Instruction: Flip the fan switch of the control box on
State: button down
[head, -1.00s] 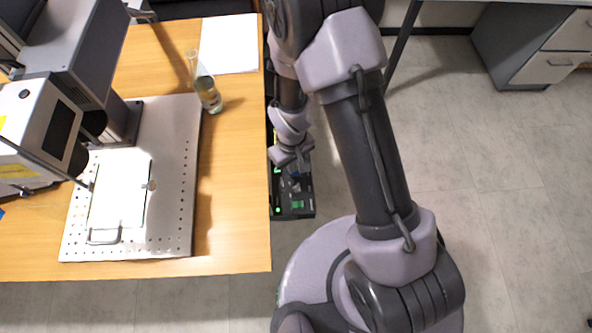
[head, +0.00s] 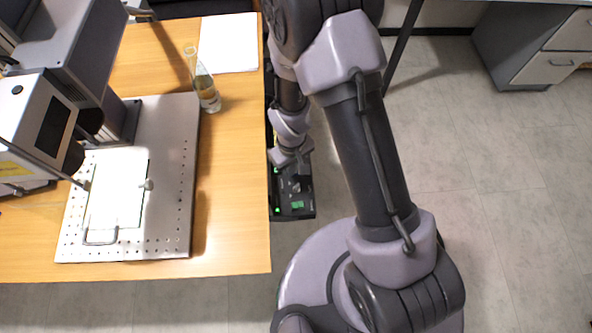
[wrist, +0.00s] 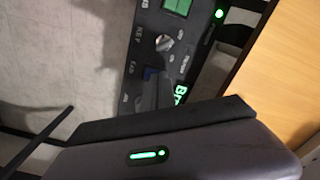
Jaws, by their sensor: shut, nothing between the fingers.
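The black control box (head: 292,211) is beside the right edge of the wooden table in the head view. My gripper (head: 303,181) is shut and empty, right over the box's panel, and covers part of it. Contact and the switch's position are unclear. My dark gripper body fills the lower wrist view.
A key switch (wrist: 164,42) and a green lit switch (wrist: 176,7) are on the same panel. A glass flask (head: 207,92) stands near the table's edge, beside the perforated metal plate (head: 178,205). Open floor lies to the right.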

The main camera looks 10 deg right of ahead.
notch_tip(320, 180, up, 7)
jog(key=p, duration=0.5)
notch_tip(320, 180, up, 17)
jog(key=w+d+m+t, duration=0.2)
jog(key=d+m, duration=0.1)
jog(key=m, duration=0.1)
jog(key=s+d+r+m+t+y, duration=0.1)
jog(key=s+d+r+m+t, duration=0.1)
jog(key=s+r, duration=0.4)
jog(key=s+d+r+m+t+y, duration=0.1)
jog(key=s+r+m, duration=0.3)
jog(key=s+r, duration=0.3)
notch_tip(320, 180, up, 5)
jog(key=shift+s+d+r+t, duration=0.1)
jog(key=shift+s+d+t, duration=0.1)
jog(key=shift+d+t, duration=0.2)
